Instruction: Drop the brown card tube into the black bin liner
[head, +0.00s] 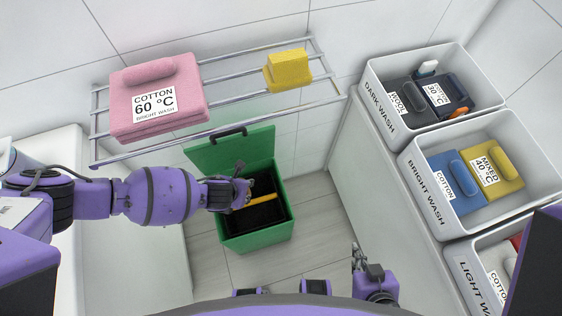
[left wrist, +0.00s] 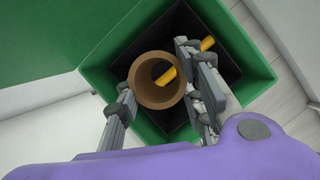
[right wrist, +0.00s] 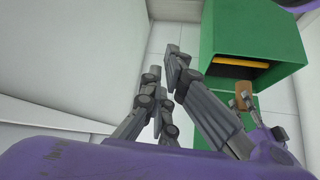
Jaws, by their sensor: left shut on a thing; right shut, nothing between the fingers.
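The brown card tube (left wrist: 152,98) is between the fingers of my left gripper (left wrist: 155,88), seen end-on in the left wrist view. My left gripper (head: 243,192) is shut on it, over the opening of the green bin. The tube also shows in the right wrist view (right wrist: 243,92), held by the left fingers. The black bin liner (head: 262,216) lines the inside of the green bin (head: 250,240); it shows beneath the tube in the left wrist view (left wrist: 135,58). My right gripper (head: 358,258) is shut and empty, low to the right of the bin.
A yellow stick (head: 263,201) lies in the liner. The bin's green lid (head: 215,152) stands open at the back. A rail rack (head: 230,70) above holds a pink bundle (head: 158,98) and a yellow block (head: 288,70). Wash crates (head: 480,165) stand on the right. Floor is clear around the bin.

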